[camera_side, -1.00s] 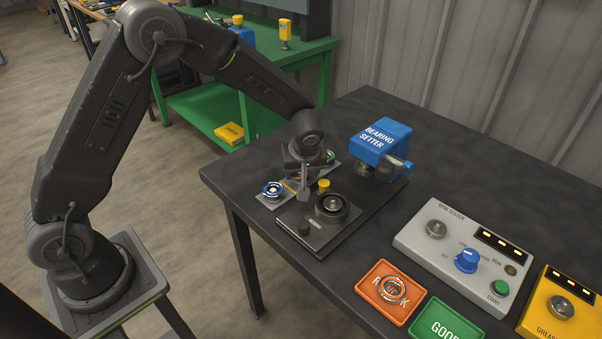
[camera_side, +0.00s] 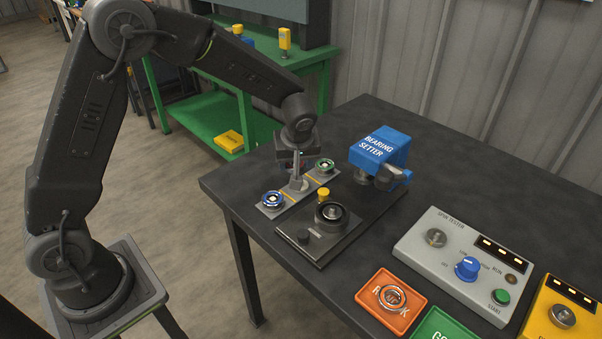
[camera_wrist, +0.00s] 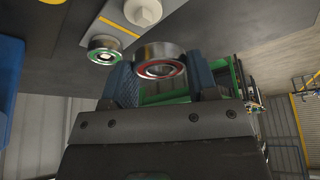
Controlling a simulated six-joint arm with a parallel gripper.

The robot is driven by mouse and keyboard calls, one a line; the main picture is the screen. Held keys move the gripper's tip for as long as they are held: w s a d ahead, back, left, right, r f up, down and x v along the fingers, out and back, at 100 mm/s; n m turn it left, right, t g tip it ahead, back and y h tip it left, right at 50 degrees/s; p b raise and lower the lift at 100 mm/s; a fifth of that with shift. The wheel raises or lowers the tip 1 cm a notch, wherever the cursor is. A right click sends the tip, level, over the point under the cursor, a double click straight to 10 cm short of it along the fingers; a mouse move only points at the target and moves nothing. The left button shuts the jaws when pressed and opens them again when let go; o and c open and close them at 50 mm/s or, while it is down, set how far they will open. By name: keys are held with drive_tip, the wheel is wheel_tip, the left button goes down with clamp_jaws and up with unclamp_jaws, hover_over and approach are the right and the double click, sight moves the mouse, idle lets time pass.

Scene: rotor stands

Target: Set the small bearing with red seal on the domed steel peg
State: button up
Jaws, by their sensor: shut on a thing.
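My gripper (camera_wrist: 166,80) is shut on the small bearing with red seal (camera_wrist: 160,62), gripped between blue finger pads in the wrist view. In the side view my gripper (camera_side: 297,168) is over the middle of the grey rack, and the held bearing is hard to make out. Rounded steel pegs stand on the grey spin tester (camera_side: 436,237) and on the yellow grease unit (camera_side: 562,315). A steel post (camera_side: 333,212) also stands inside a dark ring on the bearing setter's base. I cannot tell for certain which is the domed peg.
The grey rack (camera_side: 285,202) holds a blue-sealed bearing (camera_side: 272,199) and a green-sealed bearing (camera_side: 324,165). The blue bearing setter (camera_side: 380,146) stands behind. An orange tray (camera_side: 411,306) holds a loose ring. Bare tabletop lies between the setter and the tester.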

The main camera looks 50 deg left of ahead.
drive_tip(key=s+a+r, duration=0.4)
drive_tip(key=a+r, duration=0.2)
drive_tip(key=a, duration=0.2)
drive_tip(key=r+m+t+h, duration=0.2)
drive_tip(key=m, duration=0.4)
hover_over(334, 207)
drive_tip(key=shift+s+d+f, duration=0.1)
drive_tip(key=shift+s+f, duration=0.1)
drive_tip(key=shift+f, duration=1.75)
drive_tip(key=shift+s+d+f, duration=0.1)
drive_tip(key=shift+s+f, duration=0.1)
drive_tip(key=shift+f, duration=1.75)
drive_tip(key=shift+f, duration=0.9)
drive_tip(key=o, duration=1.4)
drive_tip(key=shift+a+g, duration=0.1)
drive_tip(key=shift+g, duration=0.2)
drive_tip(key=shift+r, duration=0.1)
